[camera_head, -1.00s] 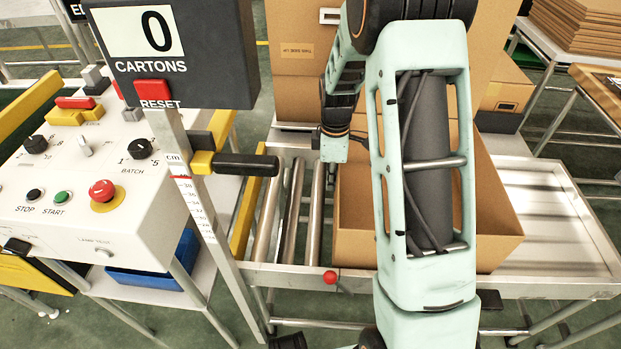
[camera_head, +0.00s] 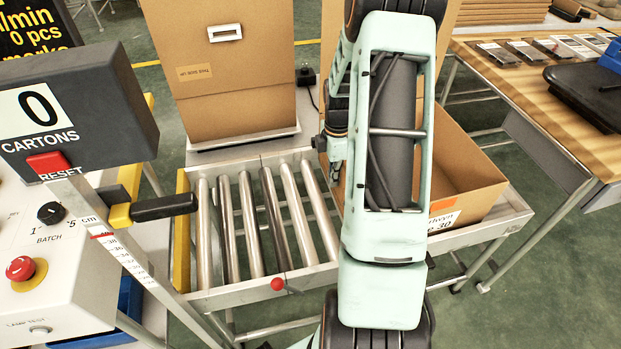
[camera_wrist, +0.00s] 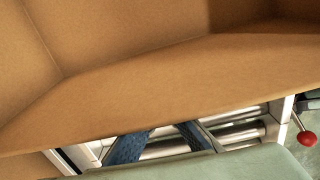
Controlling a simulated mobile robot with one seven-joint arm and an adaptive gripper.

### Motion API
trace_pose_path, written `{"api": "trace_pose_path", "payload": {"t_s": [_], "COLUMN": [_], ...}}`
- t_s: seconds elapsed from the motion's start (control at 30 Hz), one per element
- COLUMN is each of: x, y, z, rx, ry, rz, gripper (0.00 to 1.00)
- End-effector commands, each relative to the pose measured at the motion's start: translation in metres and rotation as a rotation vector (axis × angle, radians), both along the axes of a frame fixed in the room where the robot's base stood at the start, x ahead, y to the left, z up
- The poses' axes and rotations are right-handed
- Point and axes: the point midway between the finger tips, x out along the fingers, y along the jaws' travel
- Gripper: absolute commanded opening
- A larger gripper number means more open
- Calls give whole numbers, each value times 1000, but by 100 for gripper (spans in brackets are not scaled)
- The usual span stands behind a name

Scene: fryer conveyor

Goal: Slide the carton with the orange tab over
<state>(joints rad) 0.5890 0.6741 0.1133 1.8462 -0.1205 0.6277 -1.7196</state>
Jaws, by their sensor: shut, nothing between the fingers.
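The open carton (camera_head: 470,170) is brown. It stands at the right end of the conveyor in the head view, with an orange tab (camera_head: 443,205) above a white label on its front, partly hidden by my arm. Its brown wall (camera_wrist: 150,90) fills most of the wrist view. My gripper (camera_wrist: 160,140) shows as blue fingers low in the wrist view, close to the carton wall and above the rollers. It is shut and holds nothing; whether it touches the wall I cannot tell. In the head view my arm hides the fingers.
Bare rollers (camera_head: 250,225) lie left of the carton. A red knob (camera_head: 277,284) sits on the front rail. A tall carton (camera_head: 225,75) stands behind. The counter box (camera_head: 80,110) and a black-handled lever (camera_head: 165,206) are at left. A wooden table (camera_head: 560,120) stands at right.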

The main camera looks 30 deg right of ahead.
Motion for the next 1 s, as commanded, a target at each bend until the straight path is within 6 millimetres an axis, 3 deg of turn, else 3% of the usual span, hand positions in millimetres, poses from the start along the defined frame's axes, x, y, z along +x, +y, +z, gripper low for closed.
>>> {"api": "trace_pose_path", "payload": {"t_s": [0.5, 0.67, 1.0], "x": [-33, -37, -37], "y": [-124, -140, -141], "z": [2, 0, 0], "rx": [1, 0, 0], "ry": [0, 0, 0], "rz": [-5, 0, 0], "gripper": [0, 0, 0]}}
